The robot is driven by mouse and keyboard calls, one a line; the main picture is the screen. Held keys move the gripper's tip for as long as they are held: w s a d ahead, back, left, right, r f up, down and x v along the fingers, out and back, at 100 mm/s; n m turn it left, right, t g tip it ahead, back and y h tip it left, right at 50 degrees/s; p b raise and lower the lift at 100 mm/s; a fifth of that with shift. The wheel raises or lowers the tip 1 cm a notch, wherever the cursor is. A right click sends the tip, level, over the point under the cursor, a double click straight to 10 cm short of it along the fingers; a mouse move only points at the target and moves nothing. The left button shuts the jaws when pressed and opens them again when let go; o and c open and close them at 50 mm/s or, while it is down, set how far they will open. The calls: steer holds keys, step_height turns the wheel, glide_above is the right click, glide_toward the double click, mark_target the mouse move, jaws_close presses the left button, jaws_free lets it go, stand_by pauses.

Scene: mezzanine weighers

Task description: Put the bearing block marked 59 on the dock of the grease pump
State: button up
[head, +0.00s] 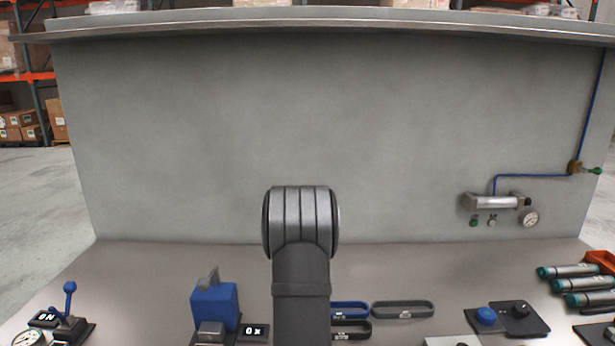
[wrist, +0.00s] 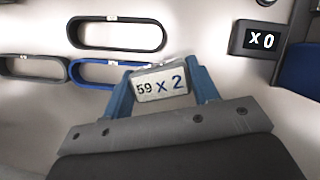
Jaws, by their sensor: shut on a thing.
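My gripper (wrist: 163,80) has blue fingers and is shut on the bearing block marked 59 (wrist: 162,86). Its pale label reads "59 X 2" and sits slightly tilted between the fingers. In the head view my own arm hides the gripper and the block. A blue machine with a grey metal top piece (head: 214,304), possibly the grease pump, stands on the bench left of my arm. A black counter display (head: 253,332) is beside it. The display also shows in the wrist view (wrist: 260,40), reading "X 0", with a blue part at the right edge. I cannot make out a dock for certain.
Rimmed oval outlines lie right of my arm: a blue one (head: 350,309), a grey one (head: 403,309) and a black one (head: 352,330). A grey wall stands behind.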

steer(key=m+y, duration=0.1)
steer(key=m, duration=0.2)
steer(key=m+y, duration=0.1)
steer(key=m, duration=0.3)
steer(key=shift+y, duration=0.3)
steer(key=shift+s+a+r+n, duration=0.15)
steer(key=shift+a+r+n, duration=0.1)
steer(key=shift+a+n, duration=0.35)
steer(key=s+a+r+m+t, duration=0.3)
steer(key=s+a+m, duration=0.1)
steer(key=m, duration=0.7)
steer(key=s+a+r+m+t+h, duration=0.1)
steer(key=s+a+r+m+t, duration=0.25)
steer(key=m, duration=0.85)
steer(key=s+a+r+m+t, duration=0.15)
steer(key=s+a+m, duration=0.4)
steer(key=m, duration=0.55)
steer(key=shift+t, duration=0.4)
steer(key=shift+a+f, duration=5.45)
steer(key=shift+f, duration=0.1)
